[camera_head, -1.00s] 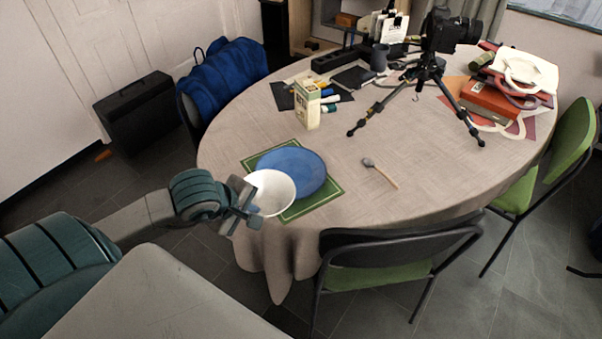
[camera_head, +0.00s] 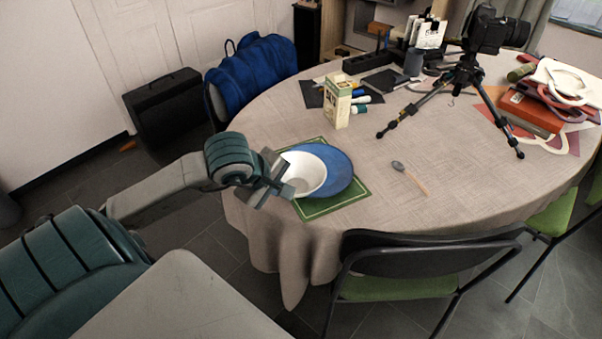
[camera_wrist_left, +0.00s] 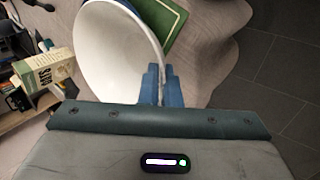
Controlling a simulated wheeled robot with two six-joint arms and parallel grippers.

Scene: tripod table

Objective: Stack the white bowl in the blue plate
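The white bowl (camera_head: 303,174) is at the left part of the blue plate (camera_head: 338,170) in the head view, covering part of it. The plate lies on a green placemat (camera_head: 340,201). My left gripper (camera_head: 279,188) is at the bowl's near left rim. In the left wrist view its fingers (camera_wrist_left: 157,85) are closed on the rim of the bowl (camera_wrist_left: 112,45). The bowl is slightly tilted. I cannot tell whether its base touches the plate. My right gripper is not in view.
A carton (camera_head: 337,104) stands behind the plate, and a spoon (camera_head: 410,178) lies to its right. A camera tripod (camera_head: 455,90) stands farther back. A chair (camera_head: 425,265) is at the table's near edge. The tablecloth around the spoon is clear.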

